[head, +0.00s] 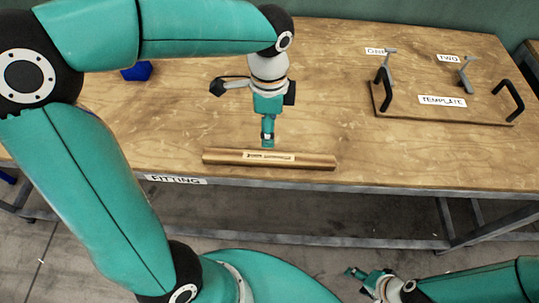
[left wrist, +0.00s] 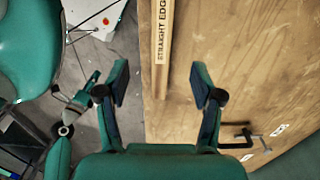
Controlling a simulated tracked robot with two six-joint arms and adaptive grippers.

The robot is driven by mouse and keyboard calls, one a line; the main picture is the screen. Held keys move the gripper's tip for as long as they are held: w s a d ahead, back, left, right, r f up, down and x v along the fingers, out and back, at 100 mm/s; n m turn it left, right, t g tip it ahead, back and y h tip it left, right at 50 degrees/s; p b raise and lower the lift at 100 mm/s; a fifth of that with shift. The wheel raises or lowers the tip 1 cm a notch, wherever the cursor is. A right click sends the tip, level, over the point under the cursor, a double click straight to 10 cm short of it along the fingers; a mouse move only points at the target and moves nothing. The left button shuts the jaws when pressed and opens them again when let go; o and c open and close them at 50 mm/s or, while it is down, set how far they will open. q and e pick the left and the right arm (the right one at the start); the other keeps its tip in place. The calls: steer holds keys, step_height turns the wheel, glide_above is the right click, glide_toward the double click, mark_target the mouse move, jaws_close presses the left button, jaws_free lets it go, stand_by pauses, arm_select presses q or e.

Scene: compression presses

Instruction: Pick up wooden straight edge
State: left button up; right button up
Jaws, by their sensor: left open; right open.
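The wooden straight edge (head: 225,157) is a long light-brown bar with a white label. It lies on the wooden table along its front edge in the head view. In the left wrist view the straight edge (left wrist: 158,90) runs upward between the finger lines, with "STRAIGHT EDGE" on its label. My left gripper (head: 268,140) points down over the middle of the bar. In the left wrist view the left gripper (left wrist: 160,80) is open, its fingers on either side of the bar; contact cannot be told. My right gripper (head: 356,273) is open and empty, low in front of the table.
A template board (head: 440,112) with black handles and grey clamps stands at the right of the table (head: 340,60). A blue object (head: 137,71) sits at the left behind my left arm. The table middle is clear. A "FITTING" label (head: 176,180) marks the front edge.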

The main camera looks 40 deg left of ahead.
arm_select(q)
glide_above(269, 157)
step_height(269, 157, down, 7)
steer(key=shift+f, duration=3.1)
jaws_close()
steer(key=shift+r, duration=0.1)
